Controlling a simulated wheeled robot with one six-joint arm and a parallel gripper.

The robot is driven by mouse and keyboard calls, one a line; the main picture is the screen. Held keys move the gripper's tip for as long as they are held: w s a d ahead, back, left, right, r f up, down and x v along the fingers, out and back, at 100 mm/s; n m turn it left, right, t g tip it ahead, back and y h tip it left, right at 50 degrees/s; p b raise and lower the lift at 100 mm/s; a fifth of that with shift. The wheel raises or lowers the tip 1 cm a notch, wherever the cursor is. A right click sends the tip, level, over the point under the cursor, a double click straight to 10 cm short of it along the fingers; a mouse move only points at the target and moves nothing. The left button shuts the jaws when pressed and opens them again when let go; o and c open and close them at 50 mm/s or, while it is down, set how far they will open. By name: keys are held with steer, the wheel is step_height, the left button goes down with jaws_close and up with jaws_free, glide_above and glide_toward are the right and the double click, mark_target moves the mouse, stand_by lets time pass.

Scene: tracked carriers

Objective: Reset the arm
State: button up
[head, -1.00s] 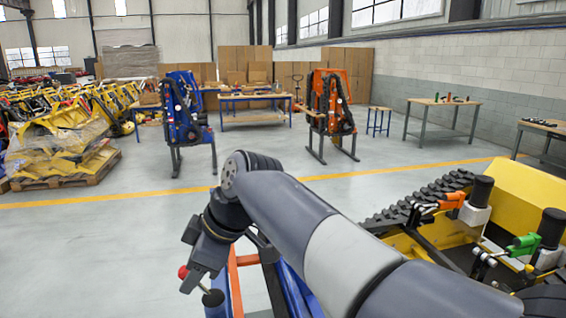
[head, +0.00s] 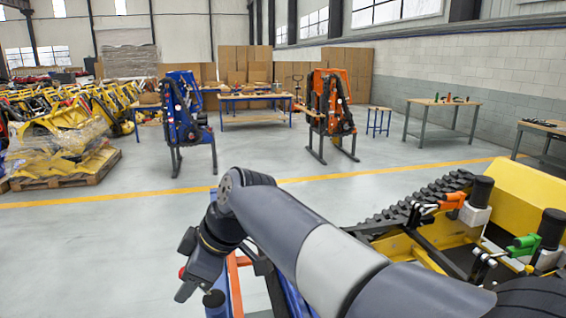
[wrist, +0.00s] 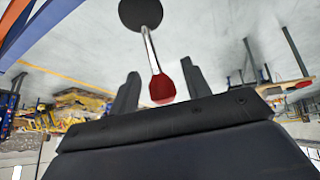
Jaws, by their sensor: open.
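My gripper (head: 188,286) is at the lower left of the head view, pointing down, with my arm reaching to it from the lower right. In the wrist view its two fingers (wrist: 159,68) stand apart. A red knob (wrist: 162,88) on a silver rod shows between them, and the rod runs to a round black disc (wrist: 140,12). In the head view the red knob (head: 182,272) peeks out at the gripper's left edge, with the black disc (head: 213,298) below right.
A blue and orange frame (head: 234,285) stands beside the gripper. A yellow tracked machine (head: 530,205) with orange and green clamps is at the right. A blue carrier (head: 185,115) and an orange carrier (head: 330,105) stand farther back. The floor (head: 90,250) at left is clear.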

steer(key=shift+w+d+r+y+b, duration=0.1)
steer(key=shift+d+y+b, duration=0.45)
steer(key=shift+d+y, duration=0.15)
steer(key=shift+w+d+r+g+y+b, duration=0.15)
steer(key=shift+d+y+b, duration=0.2)
steer(key=shift+y, duration=0.2)
steer(key=shift+d+r+g+y+b, duration=0.1)
steer(key=shift+d+g+y+b, duration=0.1)
steer(key=shift+y+b, duration=0.3)
steer(key=shift+w+d+m+y+b, duration=0.1)
steer(key=shift+d+m+y+b, duration=0.1)
steer(key=shift+d+y, duration=0.35)
steer(key=shift+w+d+m+y+b, duration=0.1)
steer(key=shift+d+m+y, duration=0.15)
steer(key=shift+y, duration=0.55)
steer(key=d+y, duration=0.5)
steer(key=d, duration=0.8)
steer(key=shift+w+d+f+m, duration=0.3)
steer(key=shift+w+f+m, duration=0.1)
steer(key=shift+m, duration=0.05)
steer(key=shift+g, duration=0.45)
